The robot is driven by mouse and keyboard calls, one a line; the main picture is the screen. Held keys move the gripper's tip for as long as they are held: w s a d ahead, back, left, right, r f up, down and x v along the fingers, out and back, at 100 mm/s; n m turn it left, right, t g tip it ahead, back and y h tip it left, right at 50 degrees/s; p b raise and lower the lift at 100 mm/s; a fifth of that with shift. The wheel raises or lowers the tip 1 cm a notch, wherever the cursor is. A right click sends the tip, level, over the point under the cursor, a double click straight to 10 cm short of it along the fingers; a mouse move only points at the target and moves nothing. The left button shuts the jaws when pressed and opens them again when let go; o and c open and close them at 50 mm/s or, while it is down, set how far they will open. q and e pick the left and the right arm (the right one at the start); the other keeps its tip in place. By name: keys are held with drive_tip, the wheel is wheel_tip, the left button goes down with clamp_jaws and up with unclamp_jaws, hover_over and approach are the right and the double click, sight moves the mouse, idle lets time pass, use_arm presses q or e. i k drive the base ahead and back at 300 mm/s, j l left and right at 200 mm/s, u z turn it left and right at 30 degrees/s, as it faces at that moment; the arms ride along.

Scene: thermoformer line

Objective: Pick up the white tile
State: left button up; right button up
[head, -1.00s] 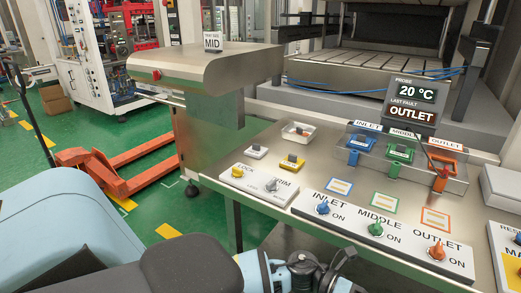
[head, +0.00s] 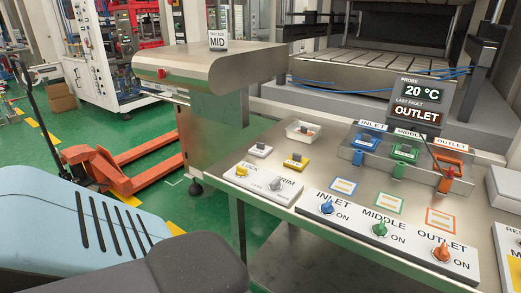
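The white tile (head: 260,150) lies flat on the left part of the steel bench, with a dark grey block on its top. A yellow tile (head: 296,162) with a similar block lies just to its right and nearer me. The white tile is uncovered and nothing touches it from above. Neither of my grippers shows in the head view; only parts of my own body fill the lower left.
A small white tray (head: 291,133) sits behind the tiles. A LOCK/TRIM panel (head: 268,184) lies in front. A holder with blue, green and orange pieces (head: 452,186) stands to the right. A knob panel (head: 388,238) runs along the front edge.

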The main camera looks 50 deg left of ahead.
sight(259, 150)
drive_tip(key=i+j+u, duration=0.1)
drive_tip(key=u, duration=0.75)
drive_tip(key=i+j+u, duration=0.35)
drive_tip(key=i, duration=0.2)
drive_tip(key=i+j+u, duration=0.1)
drive_tip(key=i+u, duration=0.3)
drive_tip(key=i, duration=0.4)
drive_tip(key=z, duration=2.05)
drive_tip(key=u, duration=1.7)
